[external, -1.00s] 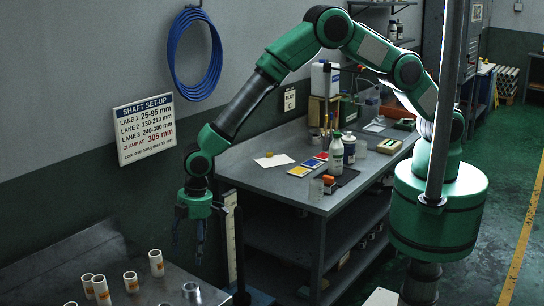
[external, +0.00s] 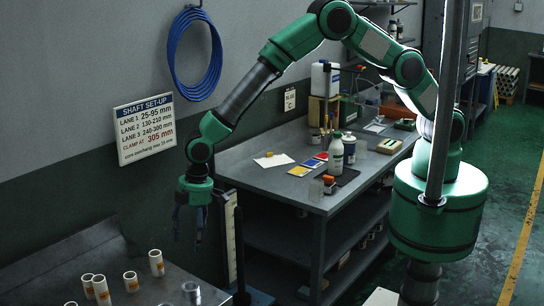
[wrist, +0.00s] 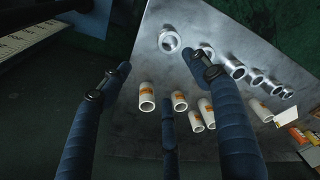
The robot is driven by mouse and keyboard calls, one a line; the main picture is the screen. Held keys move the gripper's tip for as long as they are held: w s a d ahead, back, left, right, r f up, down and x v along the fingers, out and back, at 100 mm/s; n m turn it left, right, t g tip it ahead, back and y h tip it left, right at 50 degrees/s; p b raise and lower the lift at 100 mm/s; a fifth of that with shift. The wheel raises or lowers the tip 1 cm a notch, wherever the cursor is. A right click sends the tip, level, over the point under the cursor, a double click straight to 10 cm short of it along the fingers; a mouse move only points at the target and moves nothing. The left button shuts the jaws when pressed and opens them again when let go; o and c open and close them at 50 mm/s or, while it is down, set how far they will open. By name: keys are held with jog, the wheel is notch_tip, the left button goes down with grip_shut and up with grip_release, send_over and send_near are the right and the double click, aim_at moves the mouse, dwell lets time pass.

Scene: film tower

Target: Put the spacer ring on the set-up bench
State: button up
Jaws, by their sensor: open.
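My gripper (external: 188,232) hangs fingers down at the right end of a grey metal bench (external: 165,288) below the shaft set-up sign. In the wrist view my gripper (wrist: 158,62) is open and empty, its blue fingers spread apart. A silver metal ring (external: 191,291) stands on that bench. Several silver rings show in the wrist view; one (wrist: 170,42) lies apart from a row (wrist: 236,70) at the right. I cannot tell which is the spacer ring, nor which bench is the set-up bench.
White tubes with orange labels (external: 157,263) stand on the near bench, also in the wrist view (wrist: 147,97). A white scale (wrist: 45,32) shows at the upper left.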

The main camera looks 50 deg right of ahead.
jog(key=w+d+r+m, duration=0.1)
jog(key=w+d+r, duration=0.2)
jog(key=d+r, duration=0.3)
jog(key=w+d+r+m+t, duration=0.1)
jog(key=w+d+r, duration=0.1)
jog(key=d+r, duration=0.45)
jog(key=w+d+r+m, duration=0.1)
jog(key=w+d+r, duration=0.2)
jog(key=d+r, duration=0.3)
jog(key=s+d+r+m+t, duration=0.1)
jog(key=s+d+r+m, duration=0.15)
jog(key=d+r, duration=1.45)
jog(key=s+d+r+m+t, duration=0.1)
jog(key=s+d+r+m, duration=0.3)
jog(key=d, duration=0.6)
jog(key=s+d+r+t, duration=0.15)
jog(key=s+d, duration=0.35)
jog(key=d, duration=0.5)
jog(key=s+d+m+h, duration=0.1)
jog(key=s+d+m, duration=0.2)
jog(key=s+d, duration=1)
jog(key=s, duration=0.3)
jog(key=shift+s+r+h, duration=0.15)
jog(key=shift+s+h, duration=0.15)
jog(key=shift+m, duration=0.25)
notch_tip(320, 180, down, 10)
jog(key=b, duration=1)
